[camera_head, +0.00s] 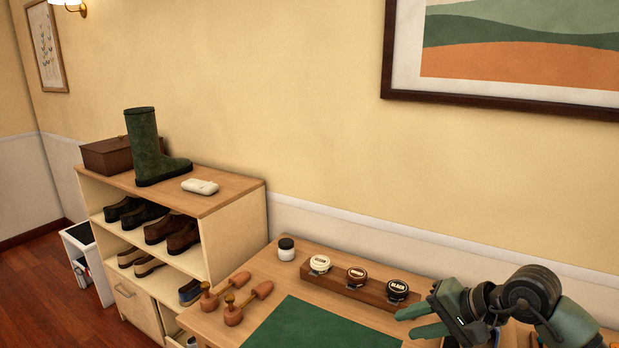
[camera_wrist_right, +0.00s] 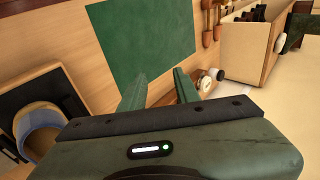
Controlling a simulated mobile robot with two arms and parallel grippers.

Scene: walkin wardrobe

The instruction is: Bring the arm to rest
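My right gripper (camera_head: 412,322) is at the lower right of the head view, over the right part of the wooden bench. In the right wrist view its two green fingers (camera_wrist_right: 158,88) stand apart with nothing between them, so it is open and empty. A green mat (camera_head: 318,325) lies flat on the bench; it also shows in the wrist view (camera_wrist_right: 138,45) beyond the fingertips. My left gripper is in neither view.
A wooden rack (camera_head: 345,290) holds three jars behind the mat. A shoe shelf (camera_head: 240,222) carries a green boot (camera_head: 150,155). A dark tray (camera_wrist_right: 60,85) lies left in the wrist view.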

